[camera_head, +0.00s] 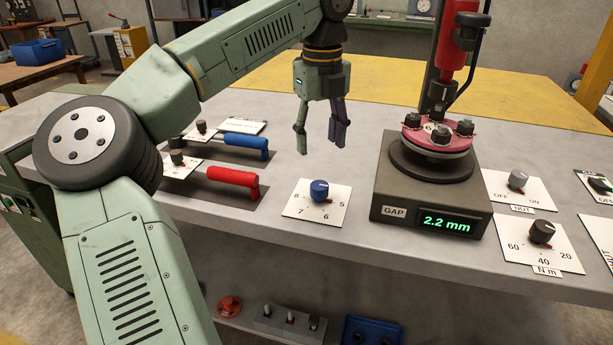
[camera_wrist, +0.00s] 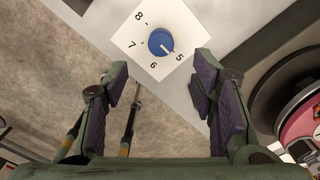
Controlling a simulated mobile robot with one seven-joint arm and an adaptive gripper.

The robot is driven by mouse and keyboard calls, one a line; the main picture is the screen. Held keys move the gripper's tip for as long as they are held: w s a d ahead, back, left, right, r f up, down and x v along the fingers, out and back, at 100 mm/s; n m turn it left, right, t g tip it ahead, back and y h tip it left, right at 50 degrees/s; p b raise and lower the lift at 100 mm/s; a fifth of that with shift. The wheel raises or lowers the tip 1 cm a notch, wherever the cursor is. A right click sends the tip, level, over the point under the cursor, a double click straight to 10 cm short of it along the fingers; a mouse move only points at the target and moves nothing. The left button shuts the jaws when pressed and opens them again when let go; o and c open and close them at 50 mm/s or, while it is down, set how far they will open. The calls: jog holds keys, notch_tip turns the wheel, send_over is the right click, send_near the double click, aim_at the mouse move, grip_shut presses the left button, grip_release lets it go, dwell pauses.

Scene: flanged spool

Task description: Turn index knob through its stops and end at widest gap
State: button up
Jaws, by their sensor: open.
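The blue index knob (camera_head: 319,189) sits on a white plate (camera_head: 297,207) marked 5, 6, 7 and 8 at the front of the bench. It also shows at the top of the wrist view (camera_wrist: 161,41), where its pointer is turned toward the 5. The GAP display (camera_head: 446,223) reads 2.2 mm in green. Above it, a red flanged spool (camera_head: 437,139) with black knobs sits on a dark round base. My gripper (camera_head: 320,143) is open and empty, pointing down above and behind the knob, apart from it. Both fingers (camera_wrist: 160,88) show in the wrist view with nothing between them.
Red-handled (camera_head: 232,177) and blue-handled (camera_head: 245,141) levers lie left of the knob. The gauge housing (camera_head: 392,185) stands close on the right. Further right are a NUT switch (camera_head: 517,180) and an N m dial (camera_head: 541,232).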

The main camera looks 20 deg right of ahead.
aim_at(319, 184)
notch_tip(319, 184, down, 11)
jog(key=shift+s+d+r+p, duration=0.1)
jog(key=shift+r+p, duration=0.1)
jog(key=shift+p, duration=0.5)
jog(key=shift+c, duration=0.4)
jog(key=c, duration=1.1)
jog(key=shift+o, duration=0.2)
jog(key=shift+m, duration=0.3)
jog(key=m, duration=1.1)
